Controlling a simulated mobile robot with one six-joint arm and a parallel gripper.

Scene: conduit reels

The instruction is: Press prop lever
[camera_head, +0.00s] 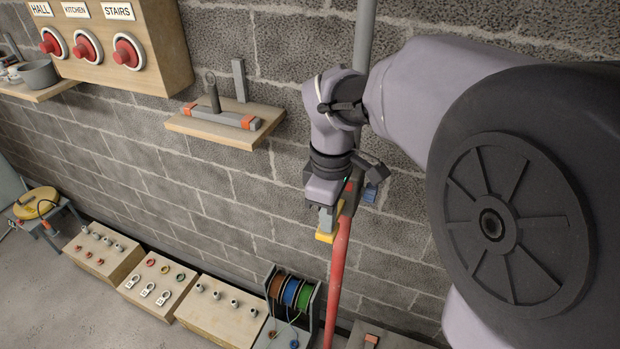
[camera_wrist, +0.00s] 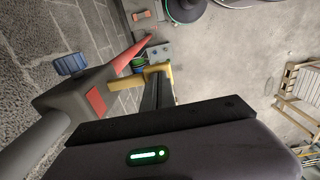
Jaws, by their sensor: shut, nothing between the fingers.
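The prop is a pole against the block wall, with a grey upper tube, a dark collar (camera_wrist: 75,95) with a red patch and a red lower tube (camera_head: 338,285). A yellow lever (camera_wrist: 138,80) juts from the collar; its end also shows in the head view (camera_head: 324,237). My gripper (camera_head: 327,226) is shut and empty, its fingers just above the lever's outer end. In the wrist view, the fingers (camera_wrist: 160,82) overlap the yellow bar; I cannot tell whether they touch it. A blue ribbed part (camera_wrist: 70,63) is on the collar's other side.
A small wooden shelf (camera_head: 195,125) with a grey fixture juts from the wall to the left. A panel of red buttons (camera_head: 168,60) hangs at upper left. Wooden boxes (camera_head: 215,318) and a cable reel rack (camera_head: 312,305) stand low along the wall. Open floor lies at lower left.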

